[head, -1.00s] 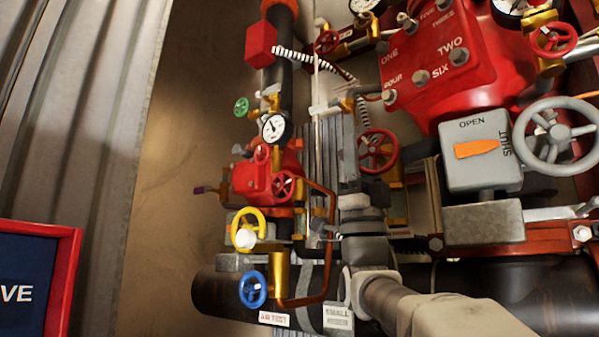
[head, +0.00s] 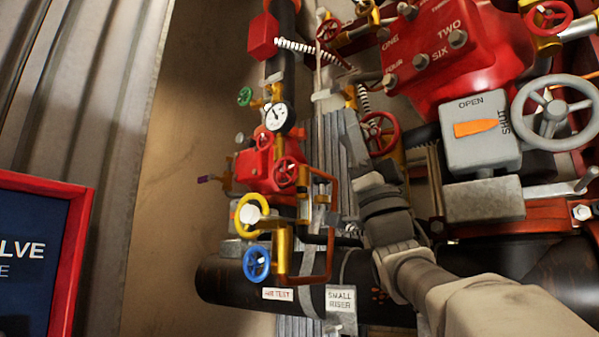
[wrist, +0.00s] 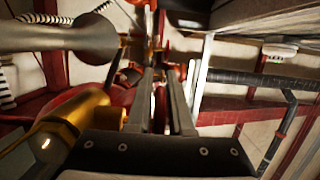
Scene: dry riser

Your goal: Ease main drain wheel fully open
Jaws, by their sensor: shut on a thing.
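My gripper's two long grey fingers reach away from the wrist in the wrist view (wrist: 162,75), close together. A narrow red part (wrist: 160,108) shows between them. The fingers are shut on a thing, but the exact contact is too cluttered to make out. In the head view my wrist hides the area below the red wheel.
A large grey wheel (head: 555,112) and a box with an orange pointer (head: 481,128) stand right. Yellow (head: 254,215) and blue (head: 257,264) wheels are at left, above a black pipe (head: 222,279). A brass fitting (wrist: 65,130) crowds the fingers' left in the wrist view.

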